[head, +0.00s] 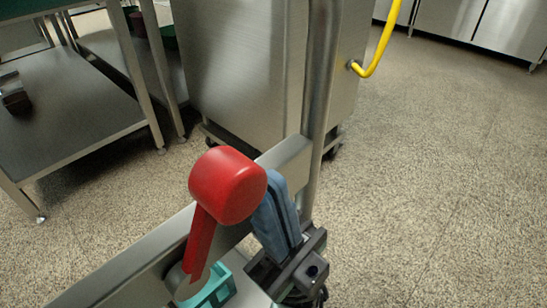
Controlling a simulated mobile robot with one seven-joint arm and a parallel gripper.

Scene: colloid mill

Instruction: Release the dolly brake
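A red brake lever (203,230) with a thick round red knob (228,185) stands up at the front of the metal dolly rail (125,270). The lever leans up and to the right from its pivot near the bottom of the head view. My gripper (276,190) has blue finger pads on a dark body and points upward, just right of the knob. The pads lie close together, and nothing shows between them. The knob overlaps the pads' left edge in the picture, so I cannot tell whether they touch.
An upright metal post (321,80) rises right behind my gripper. A large steel cabinet (245,70) with a yellow hose (376,55) stands behind. A steel table with a lower shelf (70,125) is at left. The speckled floor (435,180) at right is clear.

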